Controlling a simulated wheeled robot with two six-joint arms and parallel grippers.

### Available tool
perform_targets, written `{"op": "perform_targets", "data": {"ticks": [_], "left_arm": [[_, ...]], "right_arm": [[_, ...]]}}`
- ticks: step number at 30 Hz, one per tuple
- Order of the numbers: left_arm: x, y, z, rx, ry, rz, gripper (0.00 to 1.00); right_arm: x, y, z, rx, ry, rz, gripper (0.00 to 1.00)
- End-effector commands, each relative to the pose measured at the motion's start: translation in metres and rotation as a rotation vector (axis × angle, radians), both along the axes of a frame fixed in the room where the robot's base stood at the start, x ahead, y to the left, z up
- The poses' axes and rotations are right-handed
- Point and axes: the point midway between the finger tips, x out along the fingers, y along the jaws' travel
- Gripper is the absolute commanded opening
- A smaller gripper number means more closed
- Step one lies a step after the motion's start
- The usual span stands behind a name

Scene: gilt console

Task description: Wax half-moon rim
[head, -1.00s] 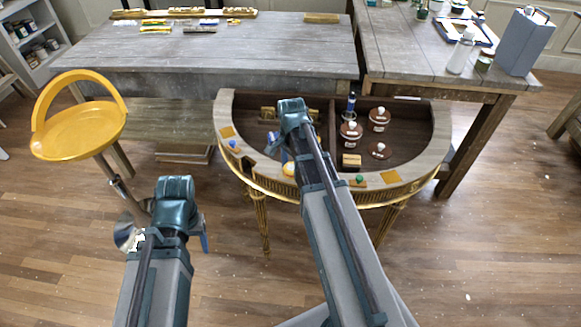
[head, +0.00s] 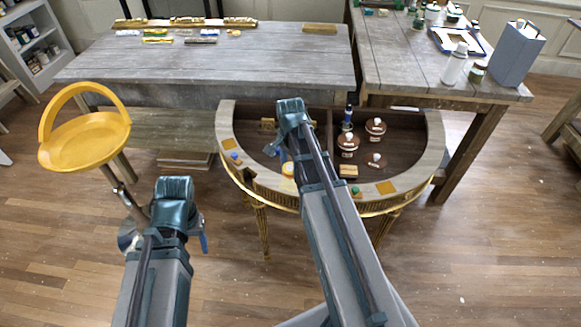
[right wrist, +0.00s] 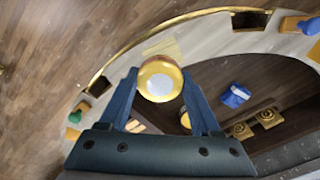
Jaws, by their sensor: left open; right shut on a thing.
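The half-moon console has a pale grey wooden rim (head: 231,135) around a dark, divided interior. My right gripper (head: 285,158) is over the front left part of the rim. It is shut on a round yellow pad with a pale face (right wrist: 161,79), which also shows in the head view (head: 288,170). In the right wrist view the pad overlaps the rim's inner edge; I cannot tell whether it touches. A pale yellowish streak (right wrist: 162,47) lies on the rim beside it. My left gripper (head: 203,243) is open at the lower left, apart from the console, its fingers mostly hidden.
Brown-lidded jars and a blue bottle (head: 347,118) stand in the right compartment. Orange squares (head: 386,187), a green knob (head: 355,190) and a blue one (head: 235,156) sit on the rim. A yellow stool (head: 85,145) stands left. Grey tables (head: 210,65) stand behind.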

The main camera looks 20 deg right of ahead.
Motion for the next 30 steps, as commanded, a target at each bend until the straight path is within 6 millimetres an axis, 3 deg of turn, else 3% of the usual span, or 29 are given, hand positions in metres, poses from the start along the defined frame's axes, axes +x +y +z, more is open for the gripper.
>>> {"op": "perform_targets", "data": {"ticks": [14, 28, 30], "left_arm": [[0.000, 0.000, 0.031, 0.000, 0.000, 0.000, 0.62], [0.000, 0.000, 0.030, 0.000, 0.000, 0.000, 0.62], [0.000, 0.000, 0.030, 0.000, 0.000, 0.000, 0.51]], "right_arm": [[0.000, 0.000, 0.031, 0.000, 0.000, 0.000, 0.20], [0.000, 0.000, 0.030, 0.000, 0.000, 0.000, 0.20], [0.000, 0.000, 0.030, 0.000, 0.000, 0.000, 0.20]]}}
